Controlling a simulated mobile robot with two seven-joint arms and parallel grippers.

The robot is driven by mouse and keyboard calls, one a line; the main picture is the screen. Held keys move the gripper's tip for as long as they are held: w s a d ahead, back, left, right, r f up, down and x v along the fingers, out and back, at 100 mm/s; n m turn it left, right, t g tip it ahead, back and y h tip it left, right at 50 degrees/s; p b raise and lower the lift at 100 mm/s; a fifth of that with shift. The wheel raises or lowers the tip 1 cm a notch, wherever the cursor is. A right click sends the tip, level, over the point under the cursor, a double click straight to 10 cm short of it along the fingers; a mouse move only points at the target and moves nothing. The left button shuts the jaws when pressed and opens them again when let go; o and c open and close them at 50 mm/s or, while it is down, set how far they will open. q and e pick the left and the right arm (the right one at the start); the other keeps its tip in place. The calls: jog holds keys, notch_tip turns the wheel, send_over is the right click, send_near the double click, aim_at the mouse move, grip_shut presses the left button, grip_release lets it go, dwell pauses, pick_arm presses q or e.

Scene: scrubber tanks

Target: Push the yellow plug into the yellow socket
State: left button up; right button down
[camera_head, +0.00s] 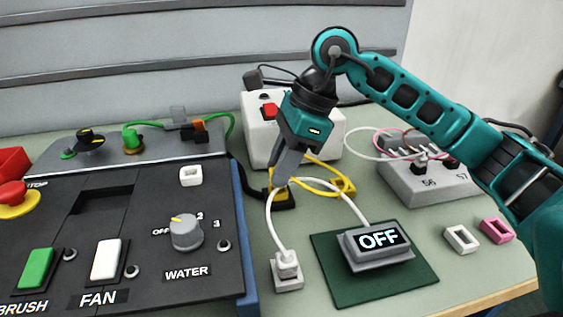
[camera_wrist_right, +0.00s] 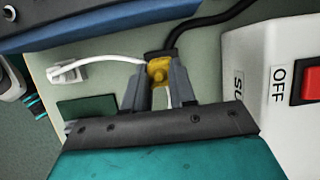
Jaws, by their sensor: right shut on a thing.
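My right gripper (camera_head: 281,178) comes down from above in the head view, its fingers close to a low dark socket block with yellow on it (camera_head: 284,202). In the right wrist view my right gripper (camera_wrist_right: 160,95) is shut on the yellow plug (camera_wrist_right: 159,72), which sits between the fingertips. The dark socket block (camera_wrist_right: 160,56) shows right at the plug's far end, with a black cable leaving it. I cannot tell whether the plug is seated in it or only close. In the head view the fingers mostly hide the plug. My left gripper is not in view.
A yellow cable ends at a yellow block (camera_head: 343,186) to the right. A white cable loops by the gripper from a white plug and socket (camera_head: 287,272) to the OFF display box (camera_head: 376,246). A white box with a red switch (camera_head: 258,135) stands close behind; the control panel (camera_head: 130,215) is left.

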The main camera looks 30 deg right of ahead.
jog(key=shift+f+b, duration=0.4)
jog(key=shift+f, duration=0.2)
jog(key=c, duration=1.4)
grip_release()
jog(key=o, duration=0.6)
jog(key=shift+c, duration=0.2)
jog(key=shift+o, duration=0.3)
jog(key=o, duration=0.4)
